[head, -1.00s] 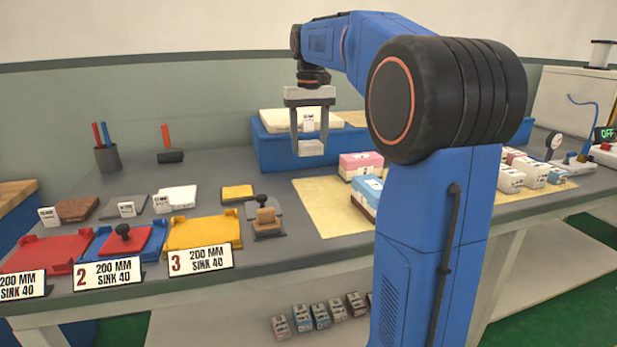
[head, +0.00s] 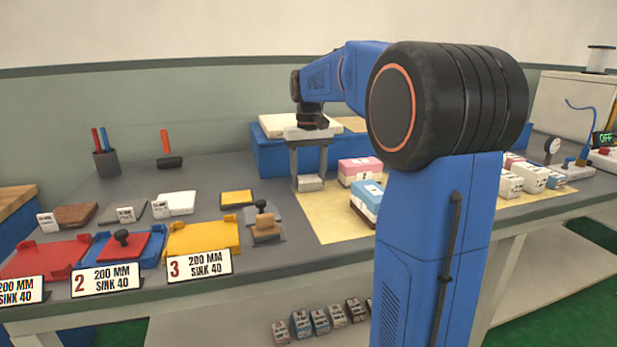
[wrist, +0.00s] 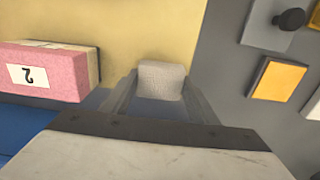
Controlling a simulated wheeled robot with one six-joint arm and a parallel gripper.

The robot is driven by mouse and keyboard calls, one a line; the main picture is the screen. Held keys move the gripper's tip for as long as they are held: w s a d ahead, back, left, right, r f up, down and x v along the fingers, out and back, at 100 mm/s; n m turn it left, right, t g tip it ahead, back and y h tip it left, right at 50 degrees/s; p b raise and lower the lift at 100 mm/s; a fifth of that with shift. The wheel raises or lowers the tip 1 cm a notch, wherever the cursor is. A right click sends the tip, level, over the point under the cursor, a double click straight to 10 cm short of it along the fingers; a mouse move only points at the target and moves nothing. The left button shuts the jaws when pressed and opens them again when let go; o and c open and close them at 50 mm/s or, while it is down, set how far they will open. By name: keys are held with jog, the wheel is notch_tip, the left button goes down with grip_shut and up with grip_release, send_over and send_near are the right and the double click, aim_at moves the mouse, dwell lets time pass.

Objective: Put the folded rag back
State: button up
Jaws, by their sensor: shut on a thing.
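The folded rag (head: 310,183) is a small pale grey-white block. My gripper (head: 309,180) is shut on it, with a finger on either side. In the head view it hangs at the back left corner of the yellow mat (head: 335,222), in front of the blue box. In the wrist view the rag (wrist: 160,80) shows between the fingertips, over the border of the mat and the grey bench. I cannot tell whether the rag touches the surface below.
A pink-topped block (head: 359,170) stands close to the right of my gripper, and a blue-topped block (head: 366,200) lies nearer the front. The blue box (head: 268,152) is behind. A yellow pad (head: 236,198) and a stamp (head: 265,228) lie to the left. Bare grey bench lies between.

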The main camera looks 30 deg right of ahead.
aim_at(309, 178)
jog(key=shift+f, duration=0.15)
jog(key=o, duration=0.9)
jog(key=shift+o, duration=0.2)
notch_tip(309, 178, up, 12)
dwell(0.3)
